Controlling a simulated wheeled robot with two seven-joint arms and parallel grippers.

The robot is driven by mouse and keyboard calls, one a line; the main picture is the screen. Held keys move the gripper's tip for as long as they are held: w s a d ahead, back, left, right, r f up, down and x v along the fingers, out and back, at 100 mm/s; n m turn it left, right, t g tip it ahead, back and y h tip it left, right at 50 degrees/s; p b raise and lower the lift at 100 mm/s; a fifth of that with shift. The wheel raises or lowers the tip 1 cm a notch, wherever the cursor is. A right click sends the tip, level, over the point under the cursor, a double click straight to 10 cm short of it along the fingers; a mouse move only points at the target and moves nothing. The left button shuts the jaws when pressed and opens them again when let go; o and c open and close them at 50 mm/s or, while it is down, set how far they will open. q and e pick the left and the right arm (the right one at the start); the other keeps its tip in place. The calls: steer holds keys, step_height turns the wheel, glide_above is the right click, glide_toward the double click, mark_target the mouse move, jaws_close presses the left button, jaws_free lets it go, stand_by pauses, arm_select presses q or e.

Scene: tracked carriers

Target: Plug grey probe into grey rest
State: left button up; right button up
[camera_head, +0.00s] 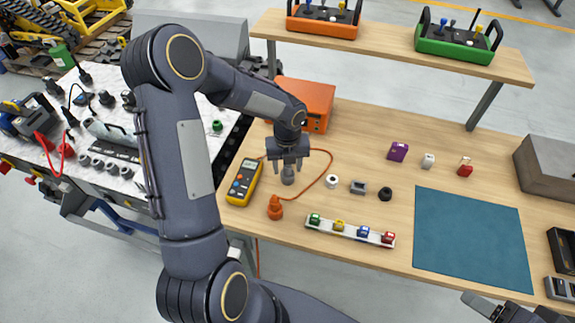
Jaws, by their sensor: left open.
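My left gripper (288,168) points down over the left part of the wooden table, its fingers open on either side of a small grey upright piece (288,177). This piece may be the grey probe; its lower end meets the table, and I cannot tell whether the fingers touch it. A grey block with a dark recess (358,187), possibly the grey rest, sits to the right on the table, apart from the gripper. My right gripper (513,309) shows only in part at the bottom right edge, and its jaw state is unclear.
A yellow meter (243,182), an orange plug (275,208) with an orange cable, a white ring (332,181) and a black knob (385,194) are close by. A white strip with coloured blocks (350,231) lies in front. A teal mat (472,240) lies right.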

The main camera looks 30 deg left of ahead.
arm_select(q)
step_height(320, 180, up, 7)
steer(key=shift+r, duration=0.2)
stand_by(0.6)
steer(key=s+d+r+n+t+h, duration=0.1)
steer(key=s+d+r+n+t, duration=0.1)
steer(key=s+r+n, duration=0.95)
steer(key=s+d+n+t+h, duration=0.2)
steer(key=s+d+n, duration=0.3)
steer(key=s+n, duration=0.5)
steer(key=n+t, duration=0.1)
steer(key=n, duration=0.7)
steer(key=shift+s+d+n+t+h, duration=0.15)
steer(key=shift+s+n+t+h, duration=0.15)
steer(key=shift+n+h, duration=0.1)
steer(key=shift+f, duration=0.1)
